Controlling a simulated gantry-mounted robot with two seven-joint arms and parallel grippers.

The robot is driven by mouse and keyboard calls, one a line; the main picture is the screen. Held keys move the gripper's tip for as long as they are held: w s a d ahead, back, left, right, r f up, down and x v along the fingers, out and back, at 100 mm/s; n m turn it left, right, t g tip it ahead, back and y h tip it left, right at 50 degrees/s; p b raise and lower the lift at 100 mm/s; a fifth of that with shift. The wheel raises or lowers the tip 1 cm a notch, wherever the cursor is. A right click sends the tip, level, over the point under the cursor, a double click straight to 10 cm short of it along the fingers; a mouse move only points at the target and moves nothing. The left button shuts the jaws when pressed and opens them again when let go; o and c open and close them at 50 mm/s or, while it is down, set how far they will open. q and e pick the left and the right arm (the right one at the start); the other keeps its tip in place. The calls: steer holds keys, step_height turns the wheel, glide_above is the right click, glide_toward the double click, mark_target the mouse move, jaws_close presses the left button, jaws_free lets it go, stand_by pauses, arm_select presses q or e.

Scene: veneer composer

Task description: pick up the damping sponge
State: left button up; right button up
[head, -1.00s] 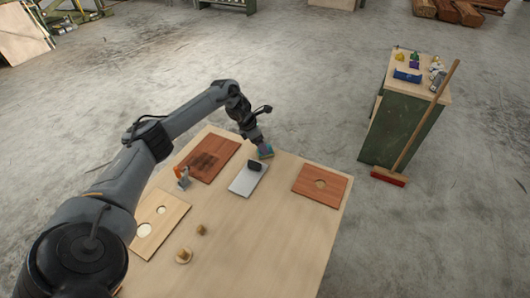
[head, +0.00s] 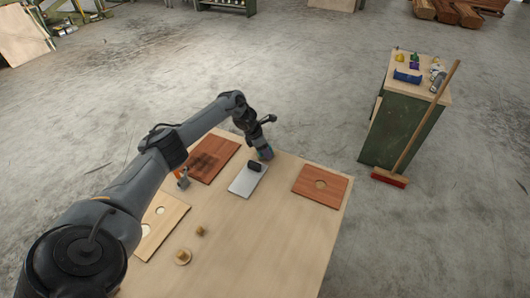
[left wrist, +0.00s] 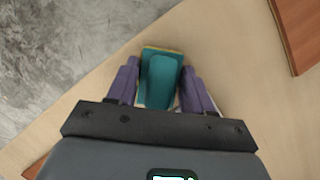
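The damping sponge (left wrist: 160,80), teal on top with a yellow edge, lies between the two purple fingers of my left gripper (left wrist: 160,88) in the left wrist view. The fingers are apart, one along each side of it; I see no clear grip. In the head view my left gripper (head: 265,155) is down at the table's far edge, over the sponge, which it mostly hides. My right gripper is not in view.
A grey plate (head: 246,183) with a black block (head: 254,167) is close beside the left gripper. Reddish boards (head: 320,186) lie on the wooden table (head: 270,240), plus small wooden knobs (head: 183,257). A broom (head: 412,140) leans on a green cabinet (head: 392,132).

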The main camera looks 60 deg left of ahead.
arm_select(q)
steer(key=c, duration=0.3)
steer(key=shift+r, duration=0.1)
steer(key=shift+r, duration=0.5)
steer(key=r, duration=0.3)
steer(key=shift+d+r+p, duration=0.15)
steer(key=shift+d+p, duration=0.1)
steer(key=shift+p, duration=0.1)
steer(key=w+d+r+p, duration=0.1)
steer(key=d+r, duration=0.5)
steer(key=d, duration=0.5)
steer(key=shift+w+r+p, duration=0.25)
steer(key=shift+w+p, duration=0.05)
steer(key=shift+w, duration=0.05)
steer(key=o, duration=0.4)
steer(key=c, duration=0.5)
